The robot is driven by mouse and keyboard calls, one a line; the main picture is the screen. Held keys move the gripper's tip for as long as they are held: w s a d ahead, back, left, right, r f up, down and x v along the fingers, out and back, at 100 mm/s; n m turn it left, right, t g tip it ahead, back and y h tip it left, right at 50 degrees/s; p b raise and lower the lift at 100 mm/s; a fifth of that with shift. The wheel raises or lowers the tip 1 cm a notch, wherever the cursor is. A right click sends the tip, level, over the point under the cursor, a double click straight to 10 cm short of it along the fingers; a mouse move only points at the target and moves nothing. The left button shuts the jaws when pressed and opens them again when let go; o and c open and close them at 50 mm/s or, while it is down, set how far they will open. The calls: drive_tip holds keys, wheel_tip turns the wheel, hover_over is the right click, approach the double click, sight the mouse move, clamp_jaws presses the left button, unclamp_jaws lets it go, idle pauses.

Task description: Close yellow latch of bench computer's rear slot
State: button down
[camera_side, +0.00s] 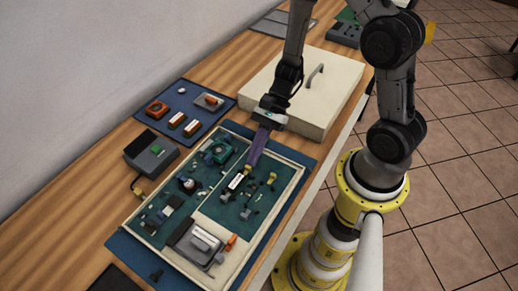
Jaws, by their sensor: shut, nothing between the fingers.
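The bench computer (299,187) is an open, pale-framed case with green boards, lying on a blue mat. My gripper (249,167) reaches down into it from the back, with long dark purple fingers that are shut and empty. The fingertips are just above or at a small pale slot-like part (236,182) near the middle of the boards; I cannot tell if they touch. A small yellow part (272,177) stands to the right of the tips. I cannot tell which yellow part is the rear slot's latch, or whether the latch is open. My fingers hide part of the board behind them.
A grey box (151,153) stands left of the case, with a cable beside it. A blue mat (190,95) with small parts lies behind. A large cream box with a handle (335,82) stands at the back right. A grey block (203,243) and an orange part (231,241) sit at the case's front.

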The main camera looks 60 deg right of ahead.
drive_tip(key=shift+s+a, duration=0.2)
drive_tip(key=shift+a, duration=0.05)
drive_tip(key=d, duration=0.4)
drive_tip(key=shift+w+d, duration=0.2)
drive_tip(key=shift+d, duration=0.15)
drive_tip(key=v, duration=1)
drive_tip(key=shift+w+a, duration=0.1)
drive_tip(key=shift+a, duration=0.1)
drive_tip(key=s+a+r+n+h, duration=0.1)
drive_tip(key=a+r+n+h, duration=0.1)
drive_tip(key=a+r+n, duration=0.3)
drive_tip(key=s+a+r+n+h, duration=0.2)
drive_tip(key=r, duration=0.4)
drive_tip(key=s+d+r+n+t+h, duration=0.3)
drive_tip(key=s+r+n+t+h, duration=0.2)
drive_tip(key=s+n, duration=0.3)
drive_tip(key=n, duration=0.3)
drive_tip(key=shift+s+d+r, duration=0.2)
drive_tip(key=shift+d+r, duration=0.15)
drive_tip(key=shift+d, duration=0.05)
